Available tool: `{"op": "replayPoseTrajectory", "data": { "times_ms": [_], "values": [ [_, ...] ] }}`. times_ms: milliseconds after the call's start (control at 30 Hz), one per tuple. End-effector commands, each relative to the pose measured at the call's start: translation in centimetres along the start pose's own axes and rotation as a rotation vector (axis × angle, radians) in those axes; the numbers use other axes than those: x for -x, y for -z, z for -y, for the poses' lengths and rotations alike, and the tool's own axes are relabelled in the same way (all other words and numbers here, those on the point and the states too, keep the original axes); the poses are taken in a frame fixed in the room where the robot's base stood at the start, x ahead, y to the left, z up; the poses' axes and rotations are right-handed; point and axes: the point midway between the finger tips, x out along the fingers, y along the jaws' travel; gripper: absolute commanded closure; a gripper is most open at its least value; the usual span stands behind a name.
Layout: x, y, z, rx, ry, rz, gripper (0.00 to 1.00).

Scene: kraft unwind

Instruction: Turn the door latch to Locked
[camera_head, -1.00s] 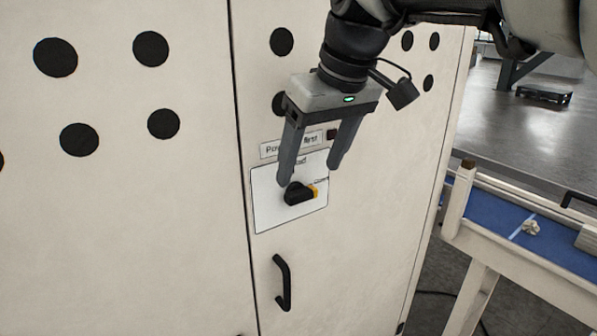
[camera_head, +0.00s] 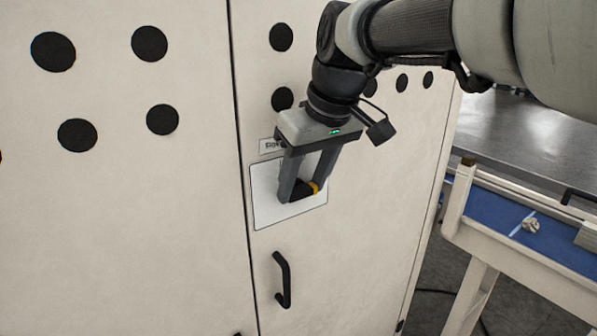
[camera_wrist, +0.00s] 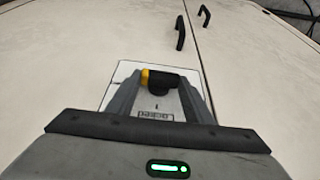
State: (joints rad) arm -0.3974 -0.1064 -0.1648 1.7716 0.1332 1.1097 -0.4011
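The door latch is a black knob with a yellow end, on a white plate (camera_head: 268,208) on the cabinet door. In the head view the latch (camera_head: 302,190) lies roughly sideways, its yellow end to the right. In the wrist view the latch (camera_wrist: 165,82) has its yellow end to the left. A "Locked" label (camera_wrist: 155,116) shows upside down on the plate, between the latch and my gripper's body. My gripper (camera_head: 303,191) is open, with one finger on each side of the latch. I cannot tell whether the fingers touch it. The fingers partly hide the latch and plate.
A black door handle (camera_head: 282,280) sticks out below the plate. Round black holes dot the cabinet panels.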

Motion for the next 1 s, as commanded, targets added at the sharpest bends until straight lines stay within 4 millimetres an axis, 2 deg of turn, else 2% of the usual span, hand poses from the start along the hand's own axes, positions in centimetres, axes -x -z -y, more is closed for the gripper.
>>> {"op": "replayPoseTrajectory", "data": {
  "times_ms": [167, 700, 1000],
  "values": [
    [-0.1, -0.06, 0.12, 0.011, -0.02, 0.0, 0.75],
    [-0.44, -0.2, 0.83, 0.13, -0.31, 0.001, 0.75],
    [-0.18, -0.09, 0.94, 0.153, -0.371, 0.0, 0.75]
  ]
}}
